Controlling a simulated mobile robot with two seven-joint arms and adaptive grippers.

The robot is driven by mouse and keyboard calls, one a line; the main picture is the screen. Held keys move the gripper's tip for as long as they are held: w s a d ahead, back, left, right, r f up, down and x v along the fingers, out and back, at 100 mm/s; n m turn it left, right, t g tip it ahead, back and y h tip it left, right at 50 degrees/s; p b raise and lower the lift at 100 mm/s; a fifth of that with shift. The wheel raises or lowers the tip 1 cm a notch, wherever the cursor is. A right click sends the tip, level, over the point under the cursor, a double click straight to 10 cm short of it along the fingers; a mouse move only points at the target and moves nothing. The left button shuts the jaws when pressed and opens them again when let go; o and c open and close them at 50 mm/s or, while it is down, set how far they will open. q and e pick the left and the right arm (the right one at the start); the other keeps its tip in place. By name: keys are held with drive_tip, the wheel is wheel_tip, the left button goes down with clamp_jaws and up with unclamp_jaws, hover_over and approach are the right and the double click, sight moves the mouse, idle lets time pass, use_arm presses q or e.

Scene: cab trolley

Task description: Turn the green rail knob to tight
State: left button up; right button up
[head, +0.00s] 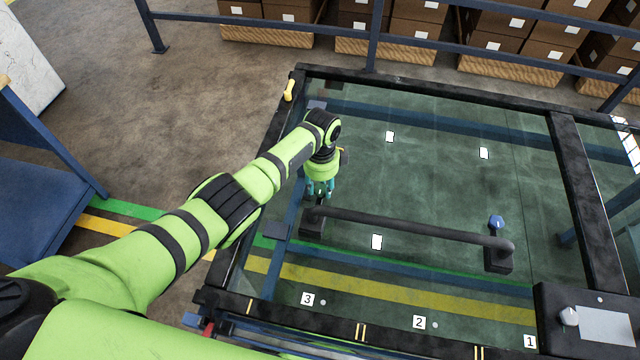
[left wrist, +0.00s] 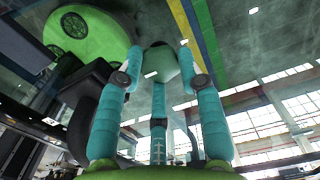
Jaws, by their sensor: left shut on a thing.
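The black rail (head: 410,224) lies across the glass panel, with a block at each end. My left gripper (head: 319,190) points down over the rail's left end block (head: 312,222). In the left wrist view, my left gripper (left wrist: 161,66) has its teal fingers closed on both sides of the dark green knob (left wrist: 162,64). The gripper hides the green knob in the head view. The knob's pointing direction cannot be told. My right gripper is in neither view.
A blue knob (head: 496,222) stands on the rail's right end block. A grey knob (head: 569,316) sits on a dark box at the lower right. A yellow handle (head: 289,90) is at the frame's far left corner. The glass between is mostly clear.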

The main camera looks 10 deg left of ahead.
sight(324, 189)
use_arm(q)
drive_tip(key=shift+d+r, duration=0.1)
drive_tip(key=shift+d, duration=0.3)
drive_tip(key=o, duration=1.1)
drive_tip(key=shift+o, duration=0.2)
drive_tip(key=shift+a, duration=0.15)
drive_tip(key=shift+r, duration=0.25)
wheel_tip(324, 189, up, 11)
drive_tip(key=shift+r, duration=0.2)
